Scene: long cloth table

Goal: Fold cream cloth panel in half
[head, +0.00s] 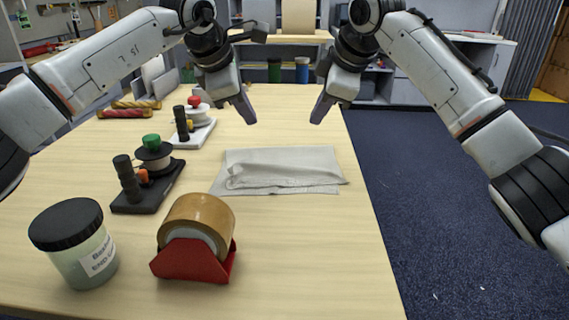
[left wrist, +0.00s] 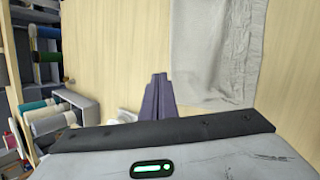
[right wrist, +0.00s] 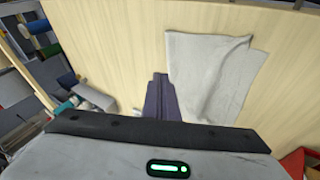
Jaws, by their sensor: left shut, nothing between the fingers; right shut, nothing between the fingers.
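The cream cloth panel (head: 285,170) lies on the table, folded over on itself, with a lower layer showing along its near and right edges and a wrinkled bump at its left. It also shows in the left wrist view (left wrist: 205,50) and the right wrist view (right wrist: 205,75). My left gripper (head: 251,122) is shut and empty above the table, beyond the cloth's far edge. My right gripper (head: 316,122) is shut and empty, also beyond the far edge and further right. Neither gripper touches the cloth.
A tape dispenser (head: 195,240) with a red base and a lidded jar (head: 75,245) stand at the front left. A black spool stand (head: 148,178) and a white one (head: 193,125) stand left of the cloth. The table (head: 310,255) is clear in front of the cloth.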

